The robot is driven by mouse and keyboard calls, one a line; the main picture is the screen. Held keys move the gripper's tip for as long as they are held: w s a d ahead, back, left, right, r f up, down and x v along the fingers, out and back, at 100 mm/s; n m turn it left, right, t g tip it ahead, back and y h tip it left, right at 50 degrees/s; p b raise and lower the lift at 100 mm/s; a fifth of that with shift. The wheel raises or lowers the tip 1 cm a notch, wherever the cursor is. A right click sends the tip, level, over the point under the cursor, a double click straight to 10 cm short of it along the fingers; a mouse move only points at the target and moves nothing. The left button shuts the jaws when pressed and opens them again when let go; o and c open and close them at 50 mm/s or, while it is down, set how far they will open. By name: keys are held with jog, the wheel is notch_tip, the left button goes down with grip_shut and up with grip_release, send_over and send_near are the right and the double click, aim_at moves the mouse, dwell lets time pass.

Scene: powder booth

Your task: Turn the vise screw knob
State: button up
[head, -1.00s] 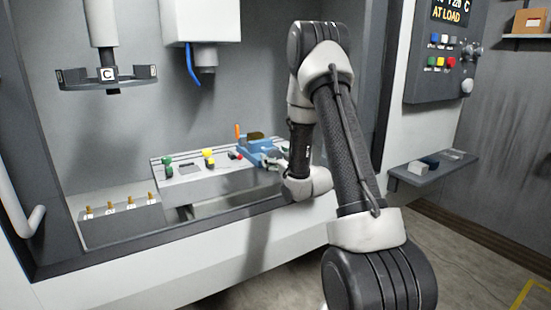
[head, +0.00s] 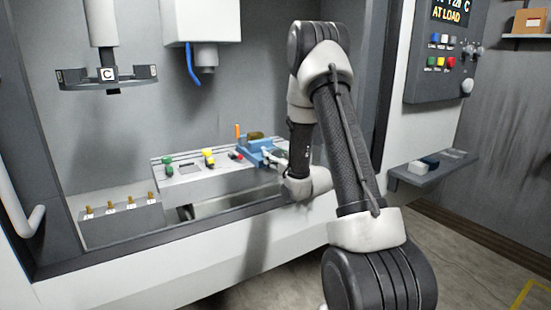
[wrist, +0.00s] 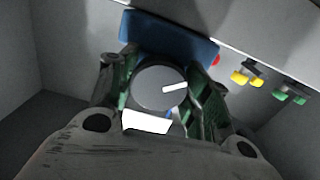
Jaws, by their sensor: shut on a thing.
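The blue vise (head: 252,147) sits at the right end of the grey bed in the booth, and its blue body shows at the top of the wrist view (wrist: 170,35). The vise screw knob (wrist: 152,88) is a round dark grey disc with a white pointer line, which points right and slightly up in the wrist view. My gripper (wrist: 164,80) has its green-padded fingers on either side of the knob, shut on it. In the head view my gripper (head: 277,158) is small at the vise's front, and the knob cannot be made out there.
Yellow (head: 208,158) and green (head: 168,165) clamps stand on the bed left of the vise. A grey rack (head: 120,222) with several brass-tipped pins stands at lower left. A tool carousel (head: 107,76) hangs above. The booth's front sill (head: 160,240) runs below my wrist.

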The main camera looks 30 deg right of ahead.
jog(key=m, duration=0.6)
jog(key=shift+a, duration=0.1)
jog(key=m, duration=0.6)
jog(key=shift+r, duration=0.1)
jog(key=m, duration=0.6)
jog(key=shift+m, duration=0.4)
jog(key=m, duration=0.5)
jog(key=shift+r+m, duration=0.1)
jog(key=shift+m, duration=0.2)
jog(key=o, duration=1)
jog(key=shift+o, duration=0.2)
jog(key=s, duration=0.7)
jog(key=shift+s, duration=0.25)
